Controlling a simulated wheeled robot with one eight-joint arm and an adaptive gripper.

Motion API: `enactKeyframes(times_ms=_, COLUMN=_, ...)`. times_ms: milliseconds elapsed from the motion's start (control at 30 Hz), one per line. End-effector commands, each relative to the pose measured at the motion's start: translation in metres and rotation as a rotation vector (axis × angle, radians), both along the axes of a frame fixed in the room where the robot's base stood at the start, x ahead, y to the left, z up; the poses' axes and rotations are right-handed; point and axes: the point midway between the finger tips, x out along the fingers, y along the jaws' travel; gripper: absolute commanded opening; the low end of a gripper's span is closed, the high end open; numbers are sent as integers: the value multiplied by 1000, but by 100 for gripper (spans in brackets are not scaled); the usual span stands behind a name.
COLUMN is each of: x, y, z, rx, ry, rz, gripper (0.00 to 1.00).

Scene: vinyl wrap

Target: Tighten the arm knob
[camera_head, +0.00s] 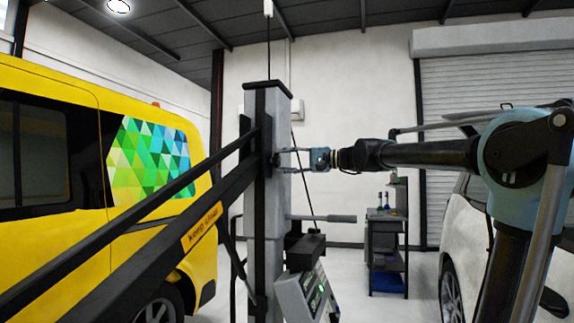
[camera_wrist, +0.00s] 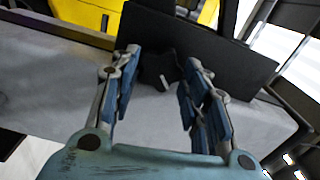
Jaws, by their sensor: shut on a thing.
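The arm knob (camera_wrist: 158,72) is a small black piece on a dark plate, seen between my fingers in the wrist view. My gripper (camera_wrist: 163,65) reaches toward the plate, with one blue-padded finger on each side of the knob. It is shut on the knob, though the exact contact is hard to make out. In the head view my gripper (camera_head: 279,160) reaches in from the right to the grey column (camera_head: 268,200) with black fittings. The knob itself is hidden or too small to tell there.
Long black arms (camera_head: 180,240) slant from the column to the lower left, in front of a yellow van (camera_head: 80,120). A control box with a screen (camera_head: 308,298) hangs low on the column. A shelf cart (camera_head: 386,240) and a white car (camera_head: 465,230) stand at right.

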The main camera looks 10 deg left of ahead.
Motion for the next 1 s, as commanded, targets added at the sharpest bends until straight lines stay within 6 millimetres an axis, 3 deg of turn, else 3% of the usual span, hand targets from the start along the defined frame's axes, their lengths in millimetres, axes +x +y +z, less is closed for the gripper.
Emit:
enactKeyframes(times_ms=600, x=3, y=-1, z=0, rx=44, ry=542, rz=-7, gripper=18)
enactKeyframes(times_ms=1000, x=4, y=-1, z=0, rx=59, ry=718, rz=-8, gripper=18)
